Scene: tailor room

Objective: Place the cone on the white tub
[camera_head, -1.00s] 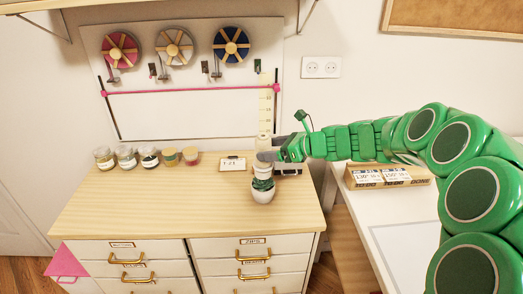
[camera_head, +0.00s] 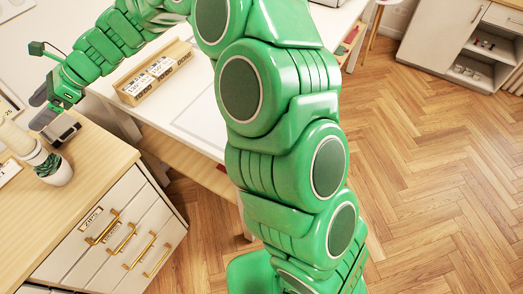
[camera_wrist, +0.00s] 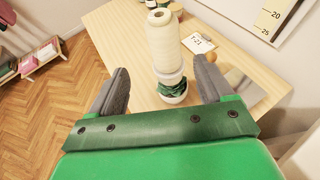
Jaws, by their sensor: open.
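The cream cone (camera_wrist: 166,42) stands upright in the wrist view. Below it come a white band, a green patterned band and the small white tub (camera_wrist: 174,98). They line up as one stack on the wooden cabinet top in both views, though the exact contact is hard to make out. In the head view my gripper (camera_head: 48,112) is close beside the stack.
The cabinet top (camera_head: 88,170) has free room around the stack. A card stand (camera_wrist: 198,42) is behind it. A white table (camera_head: 200,120) with a wooden card box (camera_head: 152,80) stands beside the cabinet. Open wooden floor (camera_head: 430,180) lies to the right.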

